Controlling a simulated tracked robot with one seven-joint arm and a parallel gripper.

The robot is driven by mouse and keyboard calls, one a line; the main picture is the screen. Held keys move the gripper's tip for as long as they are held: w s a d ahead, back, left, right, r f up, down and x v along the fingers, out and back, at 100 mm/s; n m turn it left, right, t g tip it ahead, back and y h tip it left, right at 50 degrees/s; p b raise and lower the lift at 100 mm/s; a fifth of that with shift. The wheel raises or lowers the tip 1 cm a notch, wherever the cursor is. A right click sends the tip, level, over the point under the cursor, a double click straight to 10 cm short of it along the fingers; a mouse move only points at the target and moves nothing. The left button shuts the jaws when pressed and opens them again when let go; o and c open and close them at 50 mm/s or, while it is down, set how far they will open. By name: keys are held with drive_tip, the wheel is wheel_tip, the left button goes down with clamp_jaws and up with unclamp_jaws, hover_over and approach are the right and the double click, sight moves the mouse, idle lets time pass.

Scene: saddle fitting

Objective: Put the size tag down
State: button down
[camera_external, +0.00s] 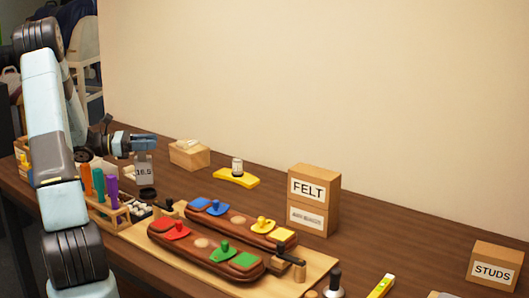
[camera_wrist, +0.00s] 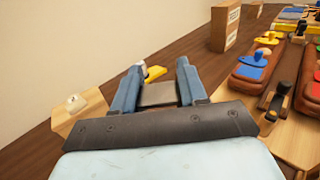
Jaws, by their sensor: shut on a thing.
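My gripper (camera_external: 148,143) is shut on the size tag (camera_external: 145,173), a pale grey plate with dark lettering that looks like "18.5". The tag hangs below the fingers, above the left part of the bench, behind the rack of coloured handles. In the wrist view my gripper (camera_wrist: 184,80) has the tag (camera_wrist: 158,96) between its two blue fingers, seen as a dull grey-brown plate. I cannot tell how far the tag's lower edge is above the bench.
A wooden box (camera_external: 190,154) and a yellow piece (camera_external: 236,178) with a small cylinder stand to the right. Two brown padded boards (camera_external: 207,251) with coloured pieces lie in front. The FELT box (camera_external: 314,201) is farther right. Bare bench (camera_external: 400,243) lies beyond it.

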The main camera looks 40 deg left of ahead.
sight(143, 162)
drive_tip(key=shift+w+a+f, duration=0.15)
drive_tip(key=shift+w+f, duration=0.2)
drive_tip(key=shift+f, duration=1.7)
drive_tip(key=c, duration=0.6)
unclamp_jaws()
